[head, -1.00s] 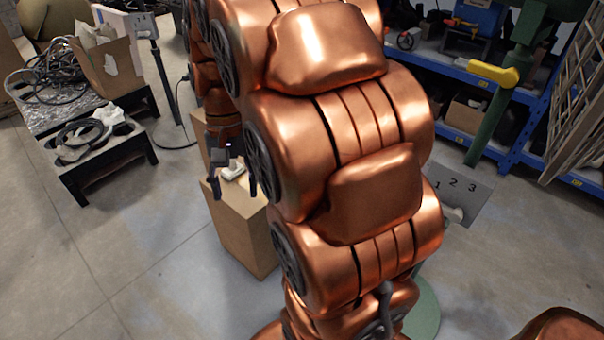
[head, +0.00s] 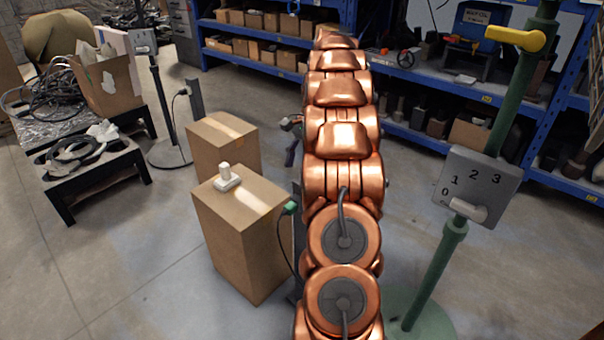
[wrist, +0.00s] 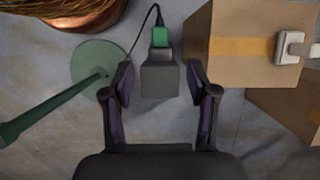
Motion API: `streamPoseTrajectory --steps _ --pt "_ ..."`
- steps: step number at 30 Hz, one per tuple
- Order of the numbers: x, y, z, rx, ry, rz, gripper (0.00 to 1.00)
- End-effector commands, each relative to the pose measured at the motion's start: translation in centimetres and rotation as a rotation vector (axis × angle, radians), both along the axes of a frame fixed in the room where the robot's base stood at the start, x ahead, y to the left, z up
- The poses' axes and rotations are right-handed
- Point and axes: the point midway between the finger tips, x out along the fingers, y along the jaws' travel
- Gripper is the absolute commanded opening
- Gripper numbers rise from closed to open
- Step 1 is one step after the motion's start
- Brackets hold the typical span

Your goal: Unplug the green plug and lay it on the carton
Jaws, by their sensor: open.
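The green plug (head: 290,208) sits at the top of a dark grey post beside the front carton, with a black cable hanging from it. In the wrist view the green plug (wrist: 160,37) is at the far end of the grey post (wrist: 160,75), its cable curving up and left. The front carton (head: 250,250) stands upright left of the plug. A white plug-like piece (head: 227,178) lies on its top. My gripper (wrist: 160,66) is open and empty, its fingers to either side of the post in the picture, apart from the plug. In the head view my arm mostly hides the gripper.
A second carton (head: 222,145) stands behind the first. A green stand with a numbered selector box (head: 480,185) is at the right. A low black table (head: 95,180) with cables is at the left. Blue shelves (head: 420,70) line the back.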

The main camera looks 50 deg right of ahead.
Motion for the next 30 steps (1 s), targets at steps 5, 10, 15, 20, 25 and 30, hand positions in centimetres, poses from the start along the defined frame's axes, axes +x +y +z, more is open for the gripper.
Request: streamPoseTrajectory --steps 5,10,15,20,25,30 --pt "-0.2 -0.9 -1.0 0.005 0.002 -0.025 0.58" --pt "-0.2 -0.2 -2.2 0.007 0.004 -0.023 0.58" --pt "-0.2 0.6 -4.4 0.006 0.003 -0.024 0.58" --pt "-0.2 1.6 -6.6 0.004 0.003 -0.023 0.58" --pt "-0.2 2.6 -9.0 0.007 0.004 -0.023 0.58" --pt "-0.1 3.4 -10.7 0.006 0.003 -0.021 0.58"
